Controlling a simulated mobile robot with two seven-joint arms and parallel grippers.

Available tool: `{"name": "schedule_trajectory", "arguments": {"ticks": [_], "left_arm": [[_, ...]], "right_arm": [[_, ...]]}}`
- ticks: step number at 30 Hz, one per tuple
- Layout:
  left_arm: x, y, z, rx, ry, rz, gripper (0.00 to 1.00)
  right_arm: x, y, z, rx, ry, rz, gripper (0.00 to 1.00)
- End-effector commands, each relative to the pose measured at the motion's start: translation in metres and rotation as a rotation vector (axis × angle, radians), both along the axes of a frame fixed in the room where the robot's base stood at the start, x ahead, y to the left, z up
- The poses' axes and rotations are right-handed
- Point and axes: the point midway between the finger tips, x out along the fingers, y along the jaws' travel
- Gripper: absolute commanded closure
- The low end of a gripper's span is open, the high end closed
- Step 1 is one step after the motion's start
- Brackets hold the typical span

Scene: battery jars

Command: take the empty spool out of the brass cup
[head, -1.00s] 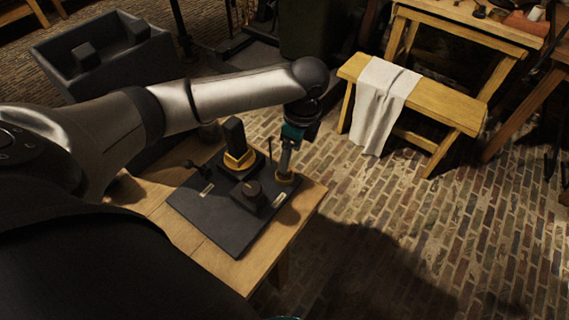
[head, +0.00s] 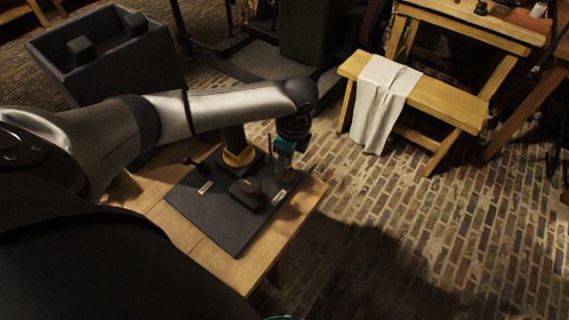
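My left gripper (head: 283,166) points down at the right corner of a dark board (head: 222,224) on the wooden table. Its fingers are small and dark here, so I cannot tell whether they are open or shut. A small brownish cup-like holder sits right at the fingertips, mostly hidden by them; it may be the brass cup. I cannot make out the empty spool. A yellow, brass-coloured ring-like base (head: 238,157) stands further left on the board, with a dark upright block in it.
A dark knobbed block (head: 246,193) sits near the board's middle, and a small black fitting (head: 190,162) at its left. A thin dark rod stands beside my gripper. Beyond the table are brick floor, a bench (head: 440,105) with a white cloth (head: 380,100), and a dark bin (head: 110,62).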

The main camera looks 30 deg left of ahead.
Motion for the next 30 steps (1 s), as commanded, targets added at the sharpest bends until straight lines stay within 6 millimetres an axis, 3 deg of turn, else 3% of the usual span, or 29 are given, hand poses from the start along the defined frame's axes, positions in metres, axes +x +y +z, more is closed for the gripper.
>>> {"name": "schedule_trajectory", "arguments": {"ticks": [1, 11, 23, 30], "left_arm": [[0.000, 0.000, 0.000, 0.000, 0.000, 0.000, 0.64], [0.000, 0.000, 0.000, 0.000, 0.000, 0.000, 1.00], [0.000, 0.000, 0.002, -0.001, -0.001, 0.000, 1.00], [0.001, 0.000, 0.029, -0.002, -0.003, 0.001, 1.00]], "right_arm": [[-0.001, 0.000, 0.000, 0.000, 0.001, 0.000, 0.50], [-0.001, -0.004, 0.000, -0.005, 0.003, 0.002, 0.50], [-0.002, -0.004, 0.001, -0.006, 0.003, 0.001, 0.50], [-0.002, -0.004, 0.009, -0.006, 0.003, 0.002, 0.50]]}}
